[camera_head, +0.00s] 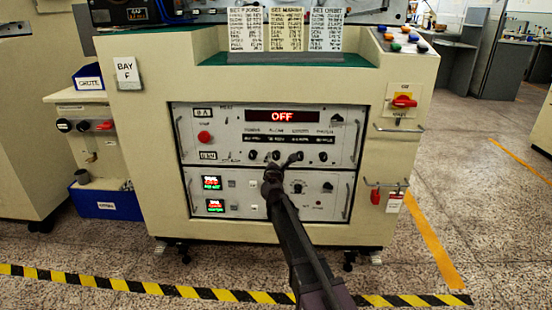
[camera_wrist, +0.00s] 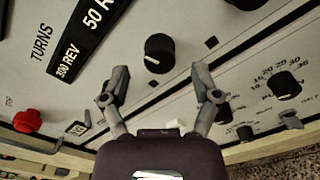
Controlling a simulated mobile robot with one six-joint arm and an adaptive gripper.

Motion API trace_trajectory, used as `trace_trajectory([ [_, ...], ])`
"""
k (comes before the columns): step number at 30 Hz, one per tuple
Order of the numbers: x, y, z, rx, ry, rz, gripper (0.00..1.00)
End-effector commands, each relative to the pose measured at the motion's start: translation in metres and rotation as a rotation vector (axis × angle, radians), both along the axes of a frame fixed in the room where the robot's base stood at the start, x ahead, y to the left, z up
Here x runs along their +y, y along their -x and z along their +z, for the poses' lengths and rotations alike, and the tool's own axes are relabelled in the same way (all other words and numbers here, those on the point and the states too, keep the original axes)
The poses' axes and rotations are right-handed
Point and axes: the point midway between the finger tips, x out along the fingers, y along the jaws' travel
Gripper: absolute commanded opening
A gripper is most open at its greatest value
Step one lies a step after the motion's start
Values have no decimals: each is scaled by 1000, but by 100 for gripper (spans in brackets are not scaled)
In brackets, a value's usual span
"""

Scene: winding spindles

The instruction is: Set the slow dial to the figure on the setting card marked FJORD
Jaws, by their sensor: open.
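The FJORD setting card (camera_head: 248,28) stands at the left of three upright cards on top of the cabinet; its lines are too small to read. A row of small black dials (camera_head: 252,154) runs along the upper panel under dark label strips; I cannot read which is the slow one. My gripper (camera_head: 273,172) is in front of the panel, near this row. In the wrist view my gripper (camera_wrist: 161,74) is open and empty. A black knob (camera_wrist: 158,53) lies just beyond and between its fingertips, apparently untouched. Above it is a black strip (camera_wrist: 97,22) reading "50 R".
The display (camera_head: 283,117) reads OFF. A red button (camera_head: 204,137) is at the panel's left; a red switch (camera_head: 404,101) is at the cabinet's right. Another knob with a numbered scale (camera_wrist: 284,85) is at right in the wrist view. Floor in front is clear.

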Motion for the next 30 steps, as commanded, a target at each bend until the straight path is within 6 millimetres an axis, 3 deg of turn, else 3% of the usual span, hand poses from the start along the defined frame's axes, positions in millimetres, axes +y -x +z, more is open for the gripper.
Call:
trace_trajectory([
  [7, 0, -25, 0, 0, 0, 1, 79],
  [20, -1, -29, 0, 0, 0, 1, 79],
  [28, -1, -29, 0, -1, 0, 1, 2],
  [30, -1, -29, 0, -1, 0, 1, 0],
])
